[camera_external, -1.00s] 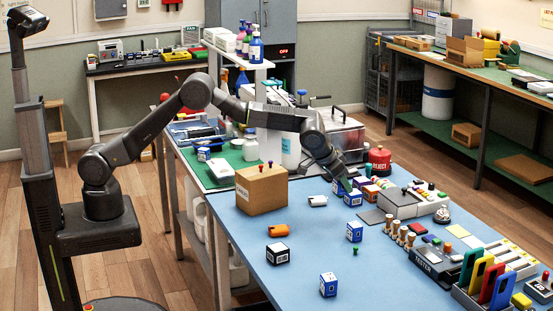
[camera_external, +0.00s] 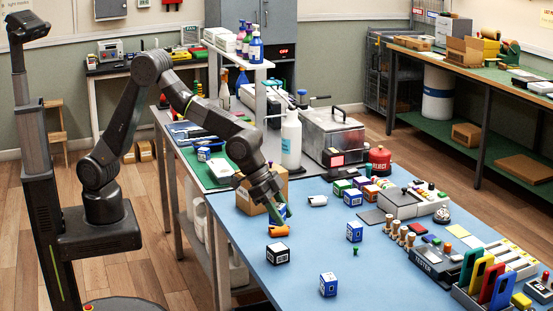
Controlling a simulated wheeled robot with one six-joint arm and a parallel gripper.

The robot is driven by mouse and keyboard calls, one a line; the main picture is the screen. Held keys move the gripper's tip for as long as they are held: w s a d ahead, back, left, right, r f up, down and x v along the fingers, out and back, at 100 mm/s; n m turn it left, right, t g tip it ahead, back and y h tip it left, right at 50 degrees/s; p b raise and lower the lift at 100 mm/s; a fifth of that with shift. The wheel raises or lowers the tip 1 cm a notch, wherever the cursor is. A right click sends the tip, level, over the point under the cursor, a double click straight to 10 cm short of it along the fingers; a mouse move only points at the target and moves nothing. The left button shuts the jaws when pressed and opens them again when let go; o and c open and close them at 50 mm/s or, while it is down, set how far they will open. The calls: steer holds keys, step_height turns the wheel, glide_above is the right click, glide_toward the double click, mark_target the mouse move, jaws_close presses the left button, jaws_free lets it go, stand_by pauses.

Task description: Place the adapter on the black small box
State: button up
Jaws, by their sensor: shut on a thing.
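My gripper (camera_external: 279,221) is low over the near-left part of the blue table, in front of the cardboard box. It is shut on a small orange piece (camera_external: 279,232), which I take to be the adapter. The orange piece is at or very near the table top; I cannot tell whether it is lifted. The fingers hide its upper part. The black small box (camera_external: 278,254), with a white label, stands upright just in front of the orange piece, apart from it. Its top is clear.
The cardboard box (camera_external: 252,208) stands right behind my gripper, partly hidden by my arm. A white piece (camera_external: 317,200) lies to the right. Blue-and-white boxes stand at right (camera_external: 354,232) and in front (camera_external: 328,284). The table (camera_external: 305,240) between them is free.

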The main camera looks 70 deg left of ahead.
mark_target(281, 248)
step_height(281, 248, down, 8)
steer(key=shift+r, duration=0.15)
stand_by(0.3)
steer(key=o, duration=0.9)
steer(key=shift+o, duration=0.2)
steer(key=shift+r, duration=0.25)
steer(key=v, duration=1.1)
steer(key=shift+s+a+r, duration=0.15)
steer(key=shift+a, duration=0.05)
